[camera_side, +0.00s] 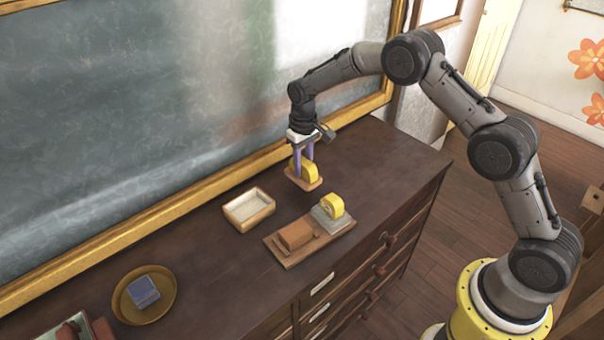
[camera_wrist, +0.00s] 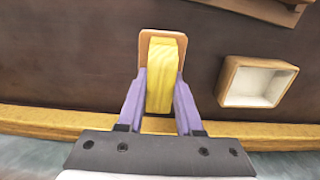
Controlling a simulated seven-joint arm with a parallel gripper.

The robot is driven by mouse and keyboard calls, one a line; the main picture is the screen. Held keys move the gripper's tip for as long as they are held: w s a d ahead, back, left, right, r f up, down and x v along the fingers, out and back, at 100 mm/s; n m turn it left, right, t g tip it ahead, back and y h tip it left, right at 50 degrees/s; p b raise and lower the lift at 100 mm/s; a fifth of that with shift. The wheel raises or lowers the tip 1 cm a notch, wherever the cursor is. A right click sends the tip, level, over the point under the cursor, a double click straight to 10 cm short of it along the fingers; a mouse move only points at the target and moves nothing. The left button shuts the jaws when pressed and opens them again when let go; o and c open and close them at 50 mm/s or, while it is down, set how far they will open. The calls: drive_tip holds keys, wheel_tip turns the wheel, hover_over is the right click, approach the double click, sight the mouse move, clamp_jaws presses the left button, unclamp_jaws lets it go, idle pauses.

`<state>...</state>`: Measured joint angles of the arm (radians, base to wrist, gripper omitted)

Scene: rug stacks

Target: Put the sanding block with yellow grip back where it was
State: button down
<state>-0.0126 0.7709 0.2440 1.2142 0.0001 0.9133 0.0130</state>
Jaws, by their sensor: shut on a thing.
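The sanding block with yellow grip (camera_side: 309,172) has a flat orange-brown base and is between the fingers of my gripper (camera_side: 303,160). My gripper is shut on its yellow grip. In the wrist view the yellow grip (camera_wrist: 161,75) stands between the two purple fingers of my gripper (camera_wrist: 160,92), and the base shows around its far end. The block is upright over the back right of the dark cabinet top. I cannot tell whether its base touches the wood. A second block with a yellow grip (camera_side: 332,206) and a grey base sits on a wooden board (camera_side: 290,262).
A white-lined wooden tray (camera_side: 252,222) is empty, left of my gripper. A round dish (camera_side: 166,308) holds a blue block (camera_side: 143,291). The chalkboard's gold frame (camera_side: 190,203) runs along the back. The right end of the top is clear.

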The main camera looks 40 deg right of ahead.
drive_tip(key=shift+w+f, duration=0.2)
drive_tip(key=shift+f, duration=1.6)
drive_tip(key=shift+f, duration=0.15)
drive_tip(key=c, duration=0.6)
unclamp_jaws()
